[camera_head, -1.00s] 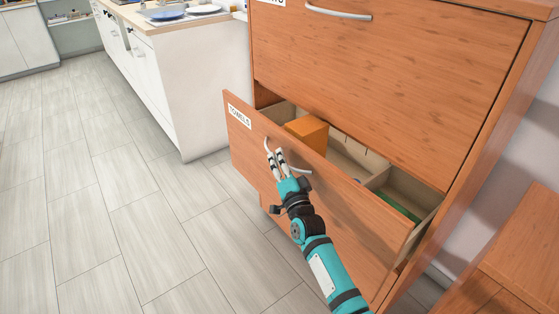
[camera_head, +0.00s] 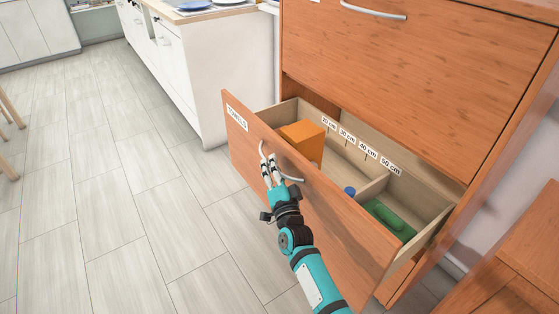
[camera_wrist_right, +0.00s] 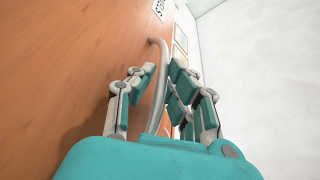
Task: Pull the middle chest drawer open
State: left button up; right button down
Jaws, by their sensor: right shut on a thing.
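The middle chest drawer (camera_head: 330,222), with a wooden front and a label reading "TOWELS", stands well out from the wooden chest (camera_head: 400,80). My right gripper (camera_head: 268,172) is shut on the drawer's curved metal handle (camera_head: 292,178). In the right wrist view the handle (camera_wrist_right: 157,95) runs between the fingers of my right gripper (camera_wrist_right: 150,100), beside the wooden front. Inside the drawer are an orange box (camera_head: 302,141), a small blue thing (camera_head: 350,190) and a green thing (camera_head: 390,219). My left gripper is not in view.
Marks from 20 cm to 50 cm show along the drawer's inner side. The upper drawer with its handle (camera_head: 374,10) is shut. A white kitchen counter (camera_head: 205,75) stands behind at the left. The grey floor (camera_head: 130,200) left of the drawer is clear. A wooden piece (camera_head: 510,255) stands at the right.

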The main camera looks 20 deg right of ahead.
jog(key=shift+s+a+f, duration=0.1)
jog(key=shift+s+a, duration=0.05)
jog(key=shift+a, duration=0.3)
jog(key=c, duration=1.4)
grip_release()
jog(key=shift+d, duration=0.15)
jog(key=shift+o, duration=0.2)
jog(key=v, duration=1.2)
jog(key=shift+f, duration=0.1)
